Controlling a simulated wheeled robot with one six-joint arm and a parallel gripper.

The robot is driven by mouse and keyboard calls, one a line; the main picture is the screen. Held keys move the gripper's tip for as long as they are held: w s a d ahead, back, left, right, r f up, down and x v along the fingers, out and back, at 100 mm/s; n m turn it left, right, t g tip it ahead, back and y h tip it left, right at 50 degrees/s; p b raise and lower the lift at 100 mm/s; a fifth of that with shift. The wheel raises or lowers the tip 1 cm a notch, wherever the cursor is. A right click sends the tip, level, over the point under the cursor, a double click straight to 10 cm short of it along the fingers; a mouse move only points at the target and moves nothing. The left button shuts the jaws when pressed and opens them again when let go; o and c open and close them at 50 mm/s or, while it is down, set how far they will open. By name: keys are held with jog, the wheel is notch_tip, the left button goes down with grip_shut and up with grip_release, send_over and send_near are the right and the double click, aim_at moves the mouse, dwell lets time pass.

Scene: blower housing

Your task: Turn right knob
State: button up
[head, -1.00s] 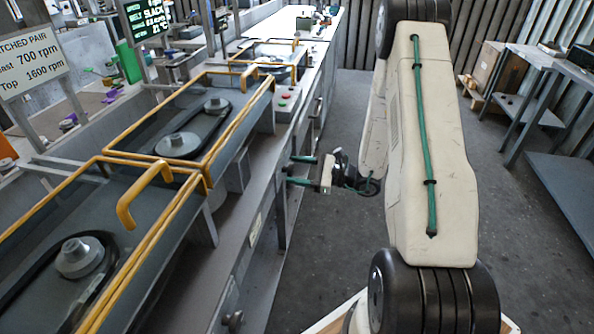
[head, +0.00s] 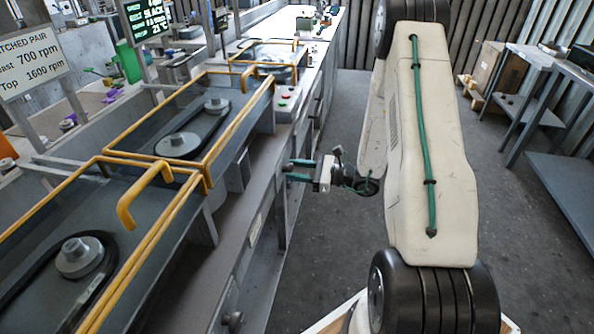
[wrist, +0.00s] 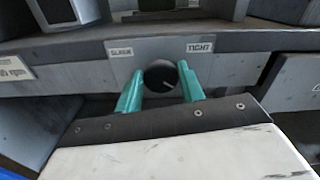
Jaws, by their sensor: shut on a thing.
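The right knob (wrist: 160,76) is a dark round knob on the grey front panel, between a SLACK label (wrist: 121,52) on the left and a TIGHT label (wrist: 199,47) on the right. A short pale mark shows on its face. My gripper (wrist: 160,82) has a green finger on each side of the knob and is shut on it. In the head view, my gripper (head: 288,171) reaches left to the bench front, and the knob cannot be made out there.
Another knob (head: 232,320) sits on the bench front, nearer the camera. Yellow-railed belt housings (head: 205,185) line the bench top. Red and green buttons (head: 287,97) are above my gripper.

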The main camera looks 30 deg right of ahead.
jog(key=m, duration=0.6)
jog(key=shift+w+d, duration=0.1)
dwell(0.5)
jog(key=o, duration=1)
jog(key=shift+c, duration=0.2)
jog(key=shift+d, duration=0.1)
jog(key=v, duration=0.7)
jog(key=shift+s+d, duration=0.25)
jog(key=shift+s, duration=0.1)
